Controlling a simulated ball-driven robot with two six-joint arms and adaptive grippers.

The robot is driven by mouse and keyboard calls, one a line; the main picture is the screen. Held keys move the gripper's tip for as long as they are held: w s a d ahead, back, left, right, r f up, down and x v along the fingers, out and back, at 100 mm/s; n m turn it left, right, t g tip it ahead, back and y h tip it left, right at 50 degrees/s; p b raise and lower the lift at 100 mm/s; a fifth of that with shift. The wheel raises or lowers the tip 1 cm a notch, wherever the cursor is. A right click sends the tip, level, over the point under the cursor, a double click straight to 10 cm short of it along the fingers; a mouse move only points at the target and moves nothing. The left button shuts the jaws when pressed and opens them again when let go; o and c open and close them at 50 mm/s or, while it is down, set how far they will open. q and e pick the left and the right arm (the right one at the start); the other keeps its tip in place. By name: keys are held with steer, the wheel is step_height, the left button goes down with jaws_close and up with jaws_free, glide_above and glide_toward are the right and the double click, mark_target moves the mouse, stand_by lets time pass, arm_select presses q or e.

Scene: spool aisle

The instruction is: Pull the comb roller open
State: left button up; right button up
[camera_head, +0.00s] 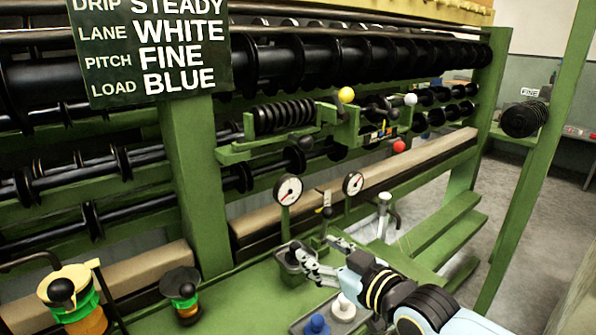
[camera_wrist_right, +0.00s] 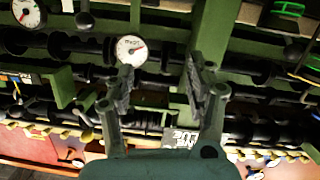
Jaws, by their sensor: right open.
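The ribbed black roller (camera_head: 283,115), which looks like the comb roller, sits in a green bracket (camera_head: 235,155) on the machine's front, apart from my gripper. A yellow ball knob (camera_head: 346,95) stands at its right. A white ball knob (camera_head: 411,99) and a red ball knob (camera_head: 398,146) are further right. My right gripper (camera_head: 318,257) is open and empty, low in front of the machine and below the roller. In the right wrist view the right gripper (camera_wrist_right: 158,75) shows its two fingers apart with nothing between them. I cannot pick out the ribbed roller surely there. My left gripper is out of view.
Two dial gauges (camera_head: 288,190) (camera_head: 353,183) stand on stems behind my right gripper. A grey pot (camera_head: 288,262) is close to its fingers. A blue knob (camera_head: 316,325) and a white knob (camera_head: 343,304) are below. A green post (camera_head: 538,165) stands at the right, before open floor.

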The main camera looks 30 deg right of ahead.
mark_target(310, 149)
steer(key=w+d+r+t+h+p, duration=0.1)
steer(key=w+d+r+t, duration=0.15)
steer(key=r, duration=0.35)
steer(key=w+d+r+t, duration=0.1)
steer(key=d+r+t, duration=0.1)
steer(key=r+t, duration=0.35)
steer(key=shift+g, duration=0.7)
steer(key=x, duration=0.5)
steer(key=r+p+x, duration=0.1)
steer(key=x, duration=0.4)
steer(key=shift+r, duration=0.25)
steer(key=shift+c, duration=0.2)
jaws_close()
